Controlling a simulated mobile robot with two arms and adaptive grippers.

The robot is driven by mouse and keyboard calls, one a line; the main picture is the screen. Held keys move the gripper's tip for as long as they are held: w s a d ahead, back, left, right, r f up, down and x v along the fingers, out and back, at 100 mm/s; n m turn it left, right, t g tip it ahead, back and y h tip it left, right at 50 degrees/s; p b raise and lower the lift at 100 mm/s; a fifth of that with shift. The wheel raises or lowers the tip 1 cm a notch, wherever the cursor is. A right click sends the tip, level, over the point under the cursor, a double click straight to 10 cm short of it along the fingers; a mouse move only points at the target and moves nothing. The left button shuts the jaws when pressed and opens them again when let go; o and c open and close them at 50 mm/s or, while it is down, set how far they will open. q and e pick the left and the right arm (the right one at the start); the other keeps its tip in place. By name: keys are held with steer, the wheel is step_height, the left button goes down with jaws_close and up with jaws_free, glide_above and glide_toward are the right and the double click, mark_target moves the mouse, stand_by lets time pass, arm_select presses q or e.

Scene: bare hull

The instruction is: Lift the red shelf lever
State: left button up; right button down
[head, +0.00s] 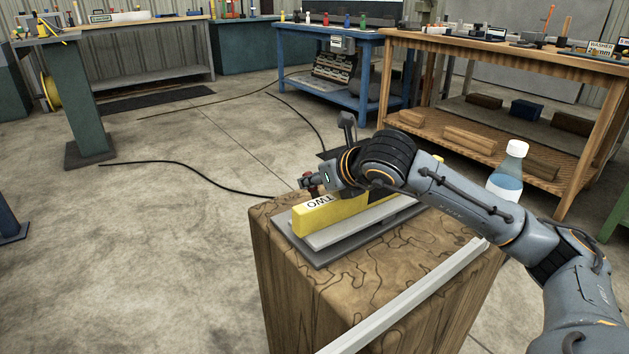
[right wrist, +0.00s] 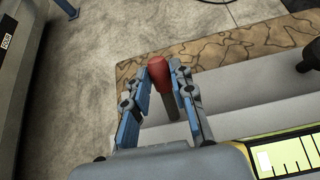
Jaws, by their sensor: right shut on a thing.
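The red shelf lever (right wrist: 158,70) has a rounded red knob on a short grey stem. It stands between the fingertips of my right gripper (right wrist: 160,72) in the right wrist view. That gripper is shut on the lever near the knob. In the head view my right gripper (head: 309,182) is at the left end of a yellow block marked TWO (head: 330,212), and the lever is mostly hidden there. The yellow block lies on a grey stepped base (head: 345,240) on a wooden block (head: 290,290). My left gripper is not in view.
A bottle with blue liquid (head: 506,180) stands behind my right forearm. A pale bar (head: 410,300) runs along the wooden block's front right side. A wooden workbench (head: 480,50) and a blue workbench (head: 320,35) stand behind.

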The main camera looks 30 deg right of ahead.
steer(key=c, duration=1.1)
jaws_free()
steer(key=v, duration=1.2)
steer(key=shift+d, duration=0.1)
